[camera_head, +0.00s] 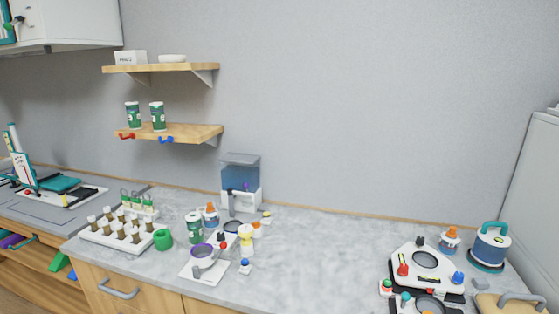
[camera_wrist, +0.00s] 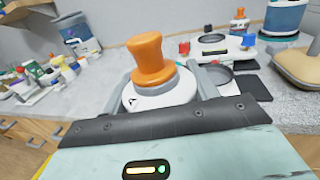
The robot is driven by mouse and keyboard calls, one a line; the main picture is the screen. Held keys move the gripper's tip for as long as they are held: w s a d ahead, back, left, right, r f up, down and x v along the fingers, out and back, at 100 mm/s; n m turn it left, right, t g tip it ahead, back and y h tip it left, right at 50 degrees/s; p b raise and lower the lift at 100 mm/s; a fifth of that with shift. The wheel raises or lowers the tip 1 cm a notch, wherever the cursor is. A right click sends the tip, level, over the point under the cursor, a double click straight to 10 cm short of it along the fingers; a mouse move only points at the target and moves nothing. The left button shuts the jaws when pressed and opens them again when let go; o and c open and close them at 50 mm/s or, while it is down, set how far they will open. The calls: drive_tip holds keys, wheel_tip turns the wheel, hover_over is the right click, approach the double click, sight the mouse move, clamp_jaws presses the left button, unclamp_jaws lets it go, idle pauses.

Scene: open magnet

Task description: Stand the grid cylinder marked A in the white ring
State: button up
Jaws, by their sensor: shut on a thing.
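My gripper (camera_wrist: 163,88) shows in the wrist view, with one grey finger on each side of an orange-topped cylinder (camera_wrist: 151,60). It is shut on this cylinder, whose white shoulder bears a dark letter that looks like A. The cylinder looks upright; its lower part is hidden behind my gripper body. Beyond it is a white stand with a dark-rimmed round opening (camera_wrist: 213,42), and nearer a second round opening (camera_wrist: 217,76), partly hidden by a finger. In the head view, the white stand (camera_head: 427,246) is at the right. Which opening is the white ring, I cannot tell.
A tan, handled thing (camera_head: 510,304) is at the lower right. Racked vials (camera_head: 118,232) and a green cup (camera_head: 163,240) stand left. The middle of the counter (camera_head: 330,262) is clear.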

drive_tip(key=shift+s+a+f+n+y, duration=0.1)
drive_tip(key=shift+s+f+n+y, duration=0.15)
drive_tip(key=shift+s+y, duration=0.2)
drive_tip(key=shift+s+a+f+n+y, duration=0.1)
drive_tip(key=shift+s+f+n+y, duration=0.15)
drive_tip(key=shift+s+y, duration=0.15)
wheel_tip(320, 180, down, 12)
drive_tip(key=b, duration=1.2)
drive_tip(key=shift+f, duration=0.15)
drive_tip(key=shift+h, duration=0.25)
